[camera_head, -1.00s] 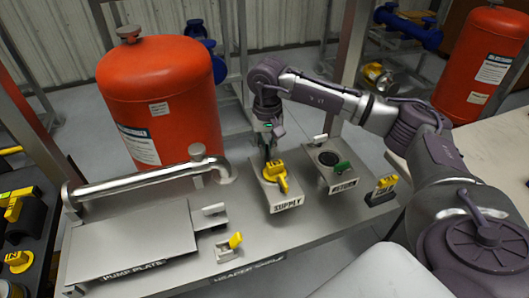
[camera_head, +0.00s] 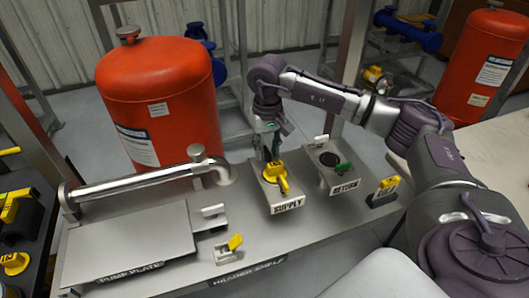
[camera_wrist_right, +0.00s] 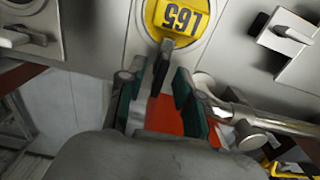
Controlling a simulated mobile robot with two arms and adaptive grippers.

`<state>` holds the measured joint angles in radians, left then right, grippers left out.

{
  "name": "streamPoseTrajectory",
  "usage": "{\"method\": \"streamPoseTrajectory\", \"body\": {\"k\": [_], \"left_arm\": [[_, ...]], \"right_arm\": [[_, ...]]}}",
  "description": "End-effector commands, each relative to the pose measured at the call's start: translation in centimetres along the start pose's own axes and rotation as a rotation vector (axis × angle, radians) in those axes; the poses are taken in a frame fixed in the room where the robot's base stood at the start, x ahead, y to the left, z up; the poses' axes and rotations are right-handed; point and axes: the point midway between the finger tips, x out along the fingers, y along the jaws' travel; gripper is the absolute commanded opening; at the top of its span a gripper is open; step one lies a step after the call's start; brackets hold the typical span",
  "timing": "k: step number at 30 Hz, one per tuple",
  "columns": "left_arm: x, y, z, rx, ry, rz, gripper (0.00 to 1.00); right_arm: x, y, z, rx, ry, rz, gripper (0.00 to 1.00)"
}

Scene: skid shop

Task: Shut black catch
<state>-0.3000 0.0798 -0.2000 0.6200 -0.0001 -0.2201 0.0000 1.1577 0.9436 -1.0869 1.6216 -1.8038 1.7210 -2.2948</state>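The catch is mostly hidden by the fingers there. My left gripper is not in view.
A red tank (camera_head: 165,90) and a bent silver pipe (camera_head: 140,182) stand left of my right gripper.

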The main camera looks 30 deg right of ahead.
Motion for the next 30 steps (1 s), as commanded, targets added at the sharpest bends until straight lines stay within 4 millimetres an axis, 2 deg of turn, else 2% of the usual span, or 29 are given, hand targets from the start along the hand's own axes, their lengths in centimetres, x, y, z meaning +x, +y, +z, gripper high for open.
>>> {"method": "streamPoseTrajectory", "body": {"k": [8, 30], "left_arm": [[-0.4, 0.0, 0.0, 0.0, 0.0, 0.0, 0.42], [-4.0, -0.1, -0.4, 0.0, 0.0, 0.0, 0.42]], "right_arm": [[-0.5, 0.0, 0.0, 0.001, 0.0, 0.0, 0.34], [-6.5, 0.0, 0.0, 0.001, 0.0, 0.0, 0.34]]}}
